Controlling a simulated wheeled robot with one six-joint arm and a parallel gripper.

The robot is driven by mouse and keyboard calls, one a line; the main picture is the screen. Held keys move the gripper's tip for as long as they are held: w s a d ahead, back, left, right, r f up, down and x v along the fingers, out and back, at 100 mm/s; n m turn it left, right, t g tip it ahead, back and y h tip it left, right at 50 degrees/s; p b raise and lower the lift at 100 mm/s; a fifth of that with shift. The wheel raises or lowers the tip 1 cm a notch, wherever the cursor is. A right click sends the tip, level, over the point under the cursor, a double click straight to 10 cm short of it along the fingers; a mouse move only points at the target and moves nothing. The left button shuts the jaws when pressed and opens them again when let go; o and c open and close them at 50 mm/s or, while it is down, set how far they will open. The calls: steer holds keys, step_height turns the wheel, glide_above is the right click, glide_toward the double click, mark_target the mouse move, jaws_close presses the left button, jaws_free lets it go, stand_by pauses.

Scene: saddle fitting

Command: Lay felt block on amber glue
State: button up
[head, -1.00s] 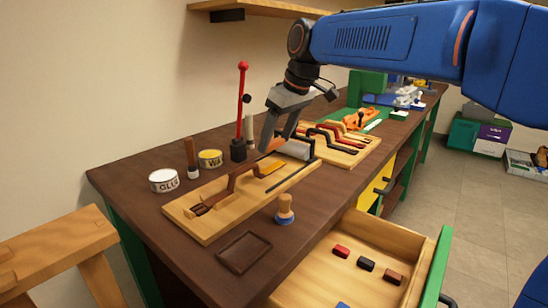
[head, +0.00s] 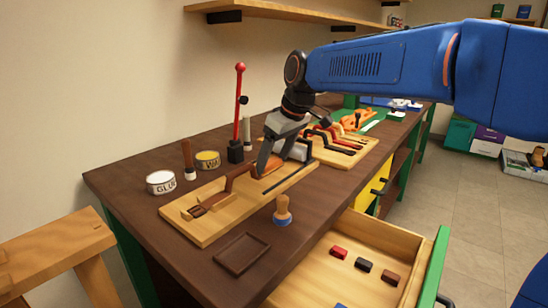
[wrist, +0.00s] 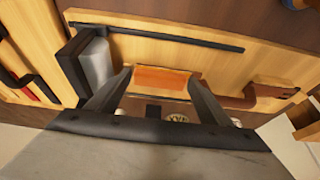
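My gripper (head: 263,170) is low over the wooden board, at the far end of the brown arched strap. I cannot tell whether the block touches the board.
A grey piece in a black bracket (wrist: 70,65) stands close beside my fingers. The brown strap (head: 215,195) is on the near side. A red lever (head: 240,105), a glue can (head: 160,183) and a wax can (head: 207,160) stand behind. The open drawer (head: 385,232) holds several small blocks.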

steer(key=shift+r, duration=0.15)
steer(key=v, duration=1.2)
